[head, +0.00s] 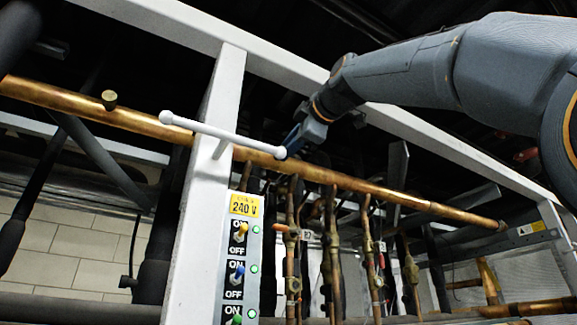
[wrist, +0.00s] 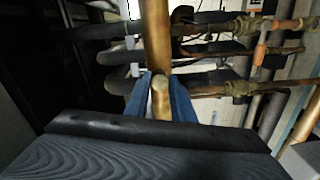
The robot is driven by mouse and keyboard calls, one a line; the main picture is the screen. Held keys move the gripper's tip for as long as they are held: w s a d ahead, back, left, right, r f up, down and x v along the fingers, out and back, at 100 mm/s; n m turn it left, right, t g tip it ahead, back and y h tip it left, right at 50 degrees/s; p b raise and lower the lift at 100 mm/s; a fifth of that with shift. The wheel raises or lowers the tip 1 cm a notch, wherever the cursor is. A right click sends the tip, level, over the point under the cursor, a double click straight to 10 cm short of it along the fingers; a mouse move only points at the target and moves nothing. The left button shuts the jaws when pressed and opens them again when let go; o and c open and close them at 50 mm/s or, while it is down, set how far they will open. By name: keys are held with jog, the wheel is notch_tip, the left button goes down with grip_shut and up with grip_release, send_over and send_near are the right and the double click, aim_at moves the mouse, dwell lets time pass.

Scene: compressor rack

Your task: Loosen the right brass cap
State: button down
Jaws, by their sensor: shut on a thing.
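The right brass cap (wrist: 160,97) shows in the wrist view as a round-ended brass piece in front of the copper pipe (wrist: 155,35). My gripper's blue fingers (wrist: 160,82) stand on both sides of it and are shut on it. In the head view my gripper (head: 293,138) reaches the long copper pipe (head: 390,195) from behind, just right of the white post. The right cap cannot be made out there. Another brass cap (head: 109,100) sits on the same pipe at the left, apart from my gripper.
A white bar handle (head: 220,134) with round ends stands out from the white post (head: 222,90), its right end close to my gripper. A 240 V switch panel (head: 240,260) and several thin copper pipes (head: 333,240) are below. White frame beams run above.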

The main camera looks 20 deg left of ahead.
jog(key=shift+n+b, duration=0.3)
jog(key=shift+n, duration=4)
jog(key=c, duration=1.5)
grip_release()
jog(key=shift+r, duration=0.1)
jog(key=shift+b+v, duration=1.55)
jog(key=shift+v, duration=2.3)
